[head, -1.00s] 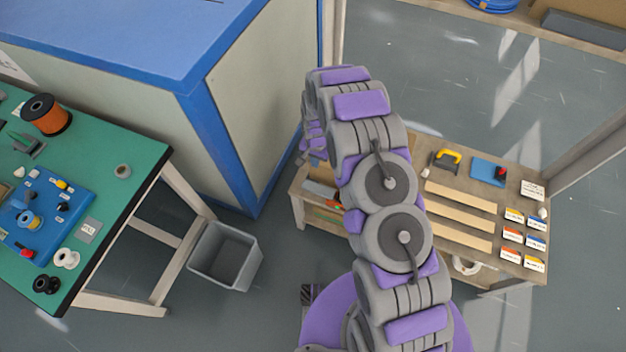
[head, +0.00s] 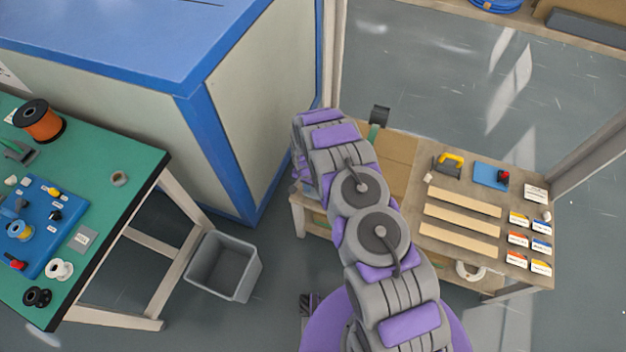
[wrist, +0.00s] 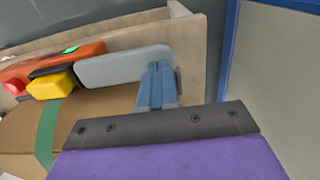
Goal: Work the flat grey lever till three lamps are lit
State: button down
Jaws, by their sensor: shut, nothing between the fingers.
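The flat grey lever (wrist: 125,66) shows in the wrist view as a broad, pale, rounded plate at the upper middle. It adjoins an orange tool body (wrist: 88,52) with a yellow block (wrist: 52,85) and a red knob (wrist: 14,86). A small bright green patch (wrist: 71,49) on the orange body may be a lamp; I cannot tell for sure. My gripper (wrist: 157,72) is shut and empty, its blue fingers in front of the lever's right end. I cannot tell whether they touch it. In the head view my arm hides the tool and gripper.
A cardboard box (head: 398,160) with green tape lies on the wooden bench close by; it fills the lower left of the wrist view. A blue-framed cabinet (head: 225,120) stands left of my arm. A grey bin (head: 224,266) is on the floor.

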aim_at(304, 192)
jog(key=shift+a+f, duration=0.4)
jog(key=shift+a, duration=0.2)
jog(key=shift+a+f, duration=0.35)
jog(key=shift+a, duration=0.2)
jog(key=shift+d+r, duration=0.15)
jog(key=shift+d, duration=0.8)
jog(key=shift+d+r, duration=0.1)
jog(key=shift+d, duration=0.85)
jog(key=a+f+p, duration=0.1)
jog(key=a+f, duration=0.2)
jog(key=f, duration=0.1)
jog(key=shift+a+f, duration=0.15)
jog(key=shift+a, duration=0.25)
jog(key=shift+d+f, duration=0.15)
jog(key=shift+d, duration=1.05)
jog(key=shift+a, duration=0.25)
jog(key=shift+a+r+p, duration=0.2)
jog(key=shift+r+p, duration=0.1)
jog(key=shift+p, duration=0.05)
jog(key=w+a+r+p, duration=0.1)
jog(key=a+r, duration=0.1)
jog(key=r, duration=0.4)
jog(key=w+a+r+p, duration=0.1)
jog(key=a+r, duration=0.1)
jog(key=r, duration=0.5)
jog(key=shift+a+p, duration=0.25)
jog(key=shift+p, duration=0.15)
